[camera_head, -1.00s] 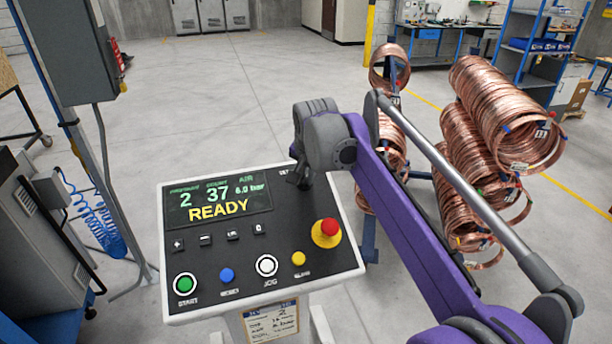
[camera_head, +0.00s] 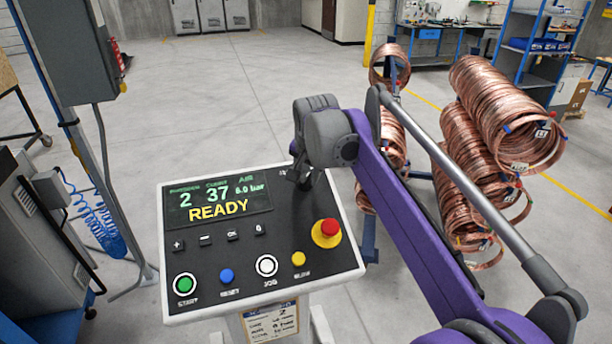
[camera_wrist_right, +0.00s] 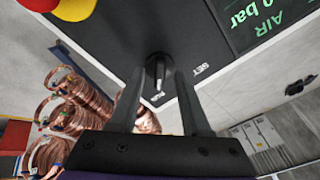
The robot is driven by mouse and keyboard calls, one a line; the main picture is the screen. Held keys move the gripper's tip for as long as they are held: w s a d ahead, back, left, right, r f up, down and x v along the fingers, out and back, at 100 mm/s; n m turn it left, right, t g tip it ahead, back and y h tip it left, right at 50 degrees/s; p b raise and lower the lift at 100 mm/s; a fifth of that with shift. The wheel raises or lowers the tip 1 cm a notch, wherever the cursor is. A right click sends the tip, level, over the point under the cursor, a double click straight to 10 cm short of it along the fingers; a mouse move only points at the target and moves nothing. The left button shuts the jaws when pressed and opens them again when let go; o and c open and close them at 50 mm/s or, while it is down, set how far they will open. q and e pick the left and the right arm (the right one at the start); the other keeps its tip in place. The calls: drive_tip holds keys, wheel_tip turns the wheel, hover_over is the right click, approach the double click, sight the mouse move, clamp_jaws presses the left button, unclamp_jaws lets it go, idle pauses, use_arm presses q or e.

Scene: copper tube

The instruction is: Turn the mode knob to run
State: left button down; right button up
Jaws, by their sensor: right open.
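The mode knob (camera_wrist_right: 159,72) is a small dark knob on the black panel face, clearest in the right wrist view. Its pale pointer mark is at the lower end in that view, by a small label too blurred to read surely; a SET label (camera_wrist_right: 201,69) lies to its right. My right gripper (camera_wrist_right: 166,78) is open, with one finger on each side of the knob; contact cannot be told. In the head view my right gripper (camera_head: 303,180) is over the panel's upper right corner and hides most of the knob. My left gripper is out of view.
The control panel (camera_head: 357,262) has a READY display (camera_head: 218,208), a red emergency button (camera_head: 328,228) on a yellow base, and green, blue, white and yellow buttons below. Copper coils (camera_head: 500,115) hang on a rack behind my right arm. The floor beyond is open.

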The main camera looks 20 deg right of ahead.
drive_tip(key=v, duration=1)
